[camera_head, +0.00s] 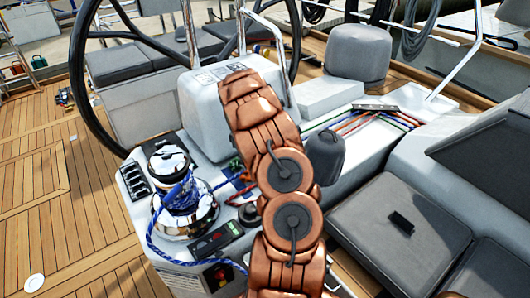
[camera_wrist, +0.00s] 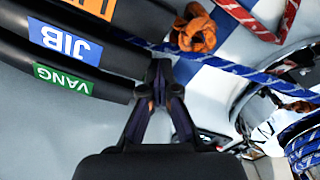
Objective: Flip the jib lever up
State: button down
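In the wrist view, the jib lever (camera_wrist: 100,56) is a black bar with a blue label reading JIB, upside down in the picture. It lies between a lever with a green VANG label (camera_wrist: 62,80) and one with an orange label (camera_wrist: 88,7). My gripper (camera_wrist: 160,72) has its fingertips together at the right end of the jib lever. Whether they touch it is unclear. No gap or held object is visible between them. In the head view, my arm hides the gripper and the levers.
A chrome winch (camera_head: 186,205) with blue rope stands left of my arm. A dark covered dome (camera_head: 325,155) stands close on its right. Coloured ropes (camera_head: 365,122) run across the white deck. A black steering wheel (camera_head: 82,75) is behind. The wooden floor (camera_head: 55,220) at left is mostly clear.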

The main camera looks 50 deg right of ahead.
jog(key=shift+r, duration=0.1)
jog(key=shift+s+d+r, duration=0.1)
jog(key=shift+d+r, duration=0.1)
jog(key=shift+r, duration=0.25)
jog(key=shift+s+d+r, duration=0.1)
jog(key=shift+d+r, duration=0.1)
jog(key=shift+r, duration=0.25)
jog(key=shift+s+d+r+b, duration=0.1)
jog(key=shift+d+r+b, duration=0.1)
jog(key=shift+r, duration=0.3)
jog(key=shift+s+d+r+b, duration=0.1)
jog(key=shift+d+r, duration=0.05)
jog(key=shift+r, duration=0.3)
